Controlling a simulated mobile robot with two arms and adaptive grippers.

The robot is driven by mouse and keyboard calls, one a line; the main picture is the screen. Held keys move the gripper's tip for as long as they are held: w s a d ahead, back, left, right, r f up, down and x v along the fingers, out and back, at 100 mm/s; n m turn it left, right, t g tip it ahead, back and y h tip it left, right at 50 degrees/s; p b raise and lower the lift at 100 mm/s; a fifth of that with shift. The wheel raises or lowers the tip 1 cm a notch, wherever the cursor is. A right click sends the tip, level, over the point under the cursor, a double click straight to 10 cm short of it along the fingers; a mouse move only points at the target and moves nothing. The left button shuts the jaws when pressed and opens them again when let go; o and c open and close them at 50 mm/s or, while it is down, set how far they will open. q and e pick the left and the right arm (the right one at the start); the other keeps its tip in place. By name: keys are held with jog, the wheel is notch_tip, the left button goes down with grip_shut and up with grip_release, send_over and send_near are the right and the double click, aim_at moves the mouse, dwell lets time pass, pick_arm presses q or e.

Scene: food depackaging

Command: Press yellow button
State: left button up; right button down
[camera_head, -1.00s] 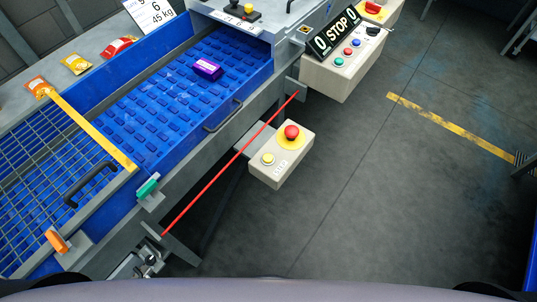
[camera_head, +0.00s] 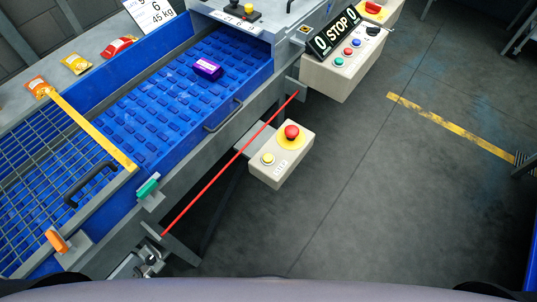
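A small yellow button (camera_head: 268,159) sits on a beige control box (camera_head: 281,165) beside the conveyor, below the frame's middle. On the same box, up and right of it, is a red mushroom button (camera_head: 292,132) on a yellow disc. Nothing touches any of the buttons. Neither of my grippers shows in the head view.
A blue conveyor (camera_head: 160,105) carries a purple packet (camera_head: 207,69). A red cord (camera_head: 230,162) runs along its side. A larger control box (camera_head: 338,75) with a STOP sign stands upper right. The grey floor (camera_head: 400,200) to the right is clear.

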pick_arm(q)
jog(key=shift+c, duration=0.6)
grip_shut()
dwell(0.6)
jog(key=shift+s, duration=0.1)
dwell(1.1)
